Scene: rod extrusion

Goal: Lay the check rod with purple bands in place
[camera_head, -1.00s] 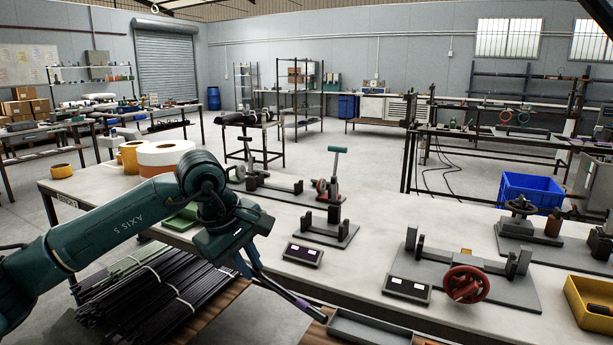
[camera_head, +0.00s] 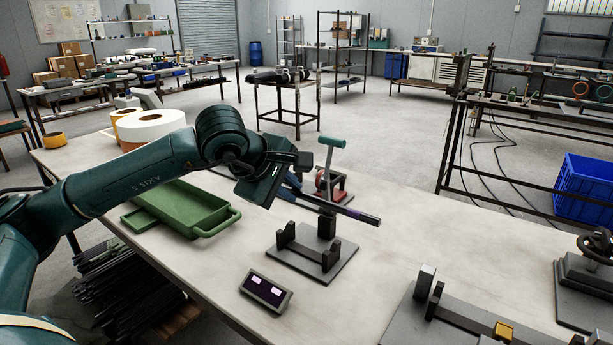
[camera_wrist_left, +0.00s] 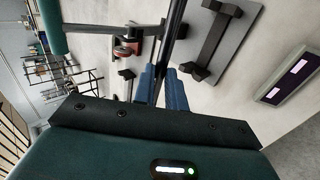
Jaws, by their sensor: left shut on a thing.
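My left gripper (camera_head: 288,190) is shut on a thin dark check rod (camera_head: 330,206), which has a purple band near its right end. The rod is held nearly level above the table and slopes slightly down to the right in the head view. In the left wrist view the blue fingers (camera_wrist_left: 162,88) clamp the rod (camera_wrist_left: 176,25), which runs away from the camera. A grey stand with two upright notched supports (camera_head: 310,262) is just below and in front of the rod; it also shows in the left wrist view (camera_wrist_left: 212,45). My right gripper is out of view.
A display with purple screens (camera_head: 267,290) lies in front of the stand. A red-based device with a green T-handle (camera_head: 331,160) stands behind the rod. A green tray (camera_head: 185,208) is at left, and another grey fixture (camera_head: 440,320) at right. Bare tabletop lies between.

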